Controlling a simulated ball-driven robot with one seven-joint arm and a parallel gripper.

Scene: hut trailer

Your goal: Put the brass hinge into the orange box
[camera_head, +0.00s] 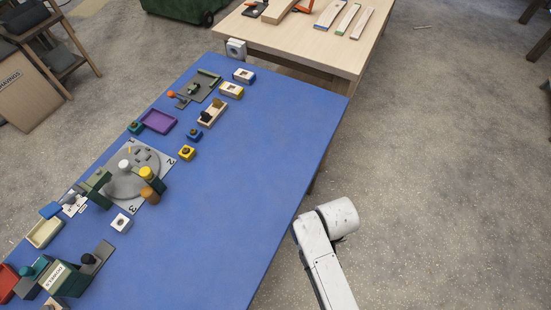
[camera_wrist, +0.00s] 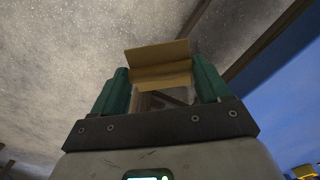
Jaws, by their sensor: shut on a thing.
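My gripper (camera_wrist: 161,75) shows in the wrist view, its two green fingers closed on the brass hinge (camera_wrist: 158,52). The hinge is a folded gold-brown plate that spans the gap between the fingertips and sticks out past them. The head view shows only a white part of my arm beside the blue table's right edge; gripper and hinge are out of sight there. I cannot make out the orange box for certain. A red-orange box-like thing (camera_head: 7,282) is cut off at the left edge of the head view, on the blue table's near left end.
The blue table (camera_head: 230,190) carries several small blocks, a purple tray (camera_head: 158,121) and a grey numbered board (camera_head: 126,186) along its left side. Its right half is clear. A wooden table (camera_head: 290,38) adjoins its far end. Open floor (camera_head: 430,170) lies to the right.

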